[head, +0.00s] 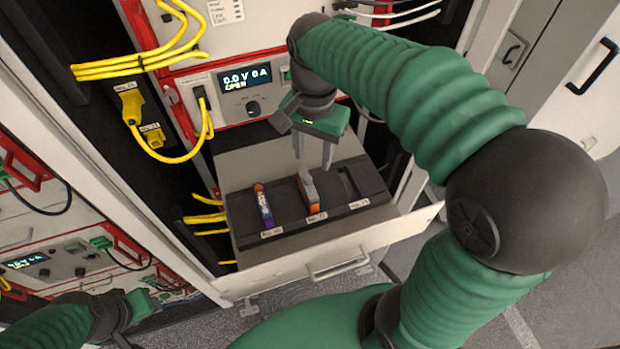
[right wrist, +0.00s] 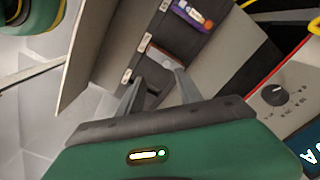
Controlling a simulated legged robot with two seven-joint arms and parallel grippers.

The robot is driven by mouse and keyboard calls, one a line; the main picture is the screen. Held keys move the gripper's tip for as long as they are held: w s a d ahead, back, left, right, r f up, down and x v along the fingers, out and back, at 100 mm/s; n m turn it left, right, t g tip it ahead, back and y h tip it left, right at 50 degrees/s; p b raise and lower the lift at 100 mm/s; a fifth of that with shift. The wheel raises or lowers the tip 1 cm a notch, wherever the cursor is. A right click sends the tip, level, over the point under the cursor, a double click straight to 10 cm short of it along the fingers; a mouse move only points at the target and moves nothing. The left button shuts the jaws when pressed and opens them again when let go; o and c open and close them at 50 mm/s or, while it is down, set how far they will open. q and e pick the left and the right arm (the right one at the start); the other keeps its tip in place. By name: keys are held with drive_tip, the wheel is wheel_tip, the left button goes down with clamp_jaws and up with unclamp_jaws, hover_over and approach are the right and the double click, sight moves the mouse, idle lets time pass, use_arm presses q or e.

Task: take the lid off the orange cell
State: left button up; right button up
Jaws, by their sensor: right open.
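My right gripper (head: 312,163) is open and empty, fingers pointing down, just above and behind the cell. In the right wrist view, the open fingers (right wrist: 158,88) are near the grey-topped cell (right wrist: 166,64), with no contact visible. My left gripper (head: 135,312) is at the lower left, partly cut off, and its jaws cannot be made out.
The right slot (head: 349,183) looks empty. The drawer front (head: 330,255) is nearest me. Behind the tray are a cycler panel (head: 243,88) and a yellow cable (head: 180,156) at the left.

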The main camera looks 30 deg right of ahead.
sight(307, 177)
drive_tip(key=f, duration=0.2)
drive_tip(key=w+f+p, duration=0.1)
drive_tip(key=f, duration=0.2)
drive_tip(key=w+a+f+p, duration=0.1)
drive_tip(key=f, duration=0.2)
drive_tip(key=shift+f, duration=0.25)
drive_tip(key=shift+s+f, duration=0.2)
drive_tip(key=shift+s, duration=0.05)
drive_tip(key=shift+s+d, duration=0.15)
drive_tip(key=shift+s, duration=0.05)
drive_tip(key=shift+d, duration=0.1)
drive_tip(key=shift+c, duration=1)
drive_tip(key=shift+w+d+f, duration=0.1)
drive_tip(key=shift+w+f, duration=0.05)
drive_tip(key=shift+w, duration=0.1)
drive_tip(key=c, duration=0.5)
clamp_jaws()
use_arm(q)
drive_tip(key=shift+w+a+r, duration=0.25)
drive_tip(key=shift+w+r, duration=0.35)
drive_tip(key=shift+r, duration=0.3)
use_arm(e)
drive_tip(key=shift+a, duration=0.25)
